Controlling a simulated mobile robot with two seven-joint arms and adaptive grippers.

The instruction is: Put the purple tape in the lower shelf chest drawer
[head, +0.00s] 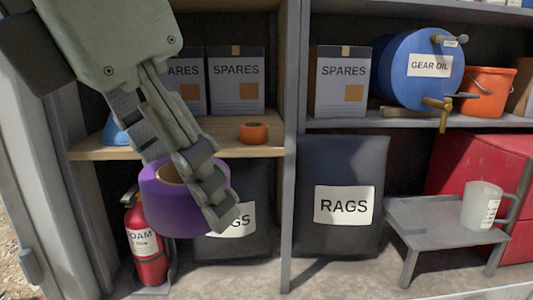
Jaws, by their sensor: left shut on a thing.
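The purple tape (172,212) is a thick roll with a tan core. It hangs in my left gripper (196,186) at the left of the head view, in front of the lower shelf area. The gripper is shut on the roll's wall, with one finger across the front of it. The fingers hide part of the roll. A red chest (480,155) stands at the lower right, partly cut off by the frame. I cannot make out an open drawer on it. My right gripper is not in view.
A grey step stool (425,218) with a measuring jug (481,206) stands before the chest. A rags bag (342,165) is left of it. A grey upright (290,140) divides the shelves. A fire extinguisher (146,255) stands behind the tape. An orange roll (254,132) lies on the wooden shelf.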

